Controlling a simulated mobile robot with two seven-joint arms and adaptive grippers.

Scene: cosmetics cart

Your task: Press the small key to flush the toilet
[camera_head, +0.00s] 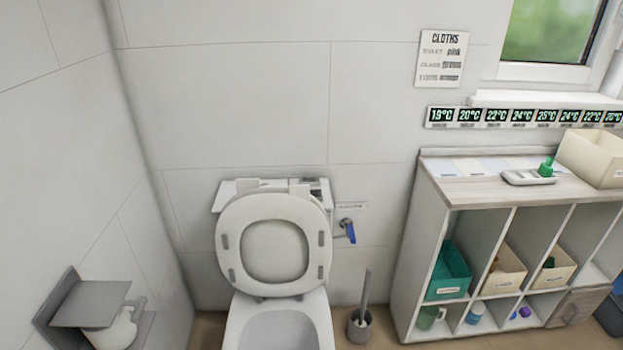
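The white toilet (275,320) stands against the tiled wall, left of centre. Its seat (229,256) is raised and leans back against the cistern. The top of the cistern (225,194) shows behind the upper edge of the seat. At the right of the cistern top there are small grey and dark parts (318,184); they are too small to tell whether one is the small flush key. The raised seat and lid hide most of the cistern. Neither of my grippers is in view.
A toilet paper holder (90,304) is on the left wall. A blue-handled valve (349,231) is right of the cistern. A toilet brush (360,322) stands on the floor. A shelf unit (411,262) with bins fills the right. The space above the cistern looks clear.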

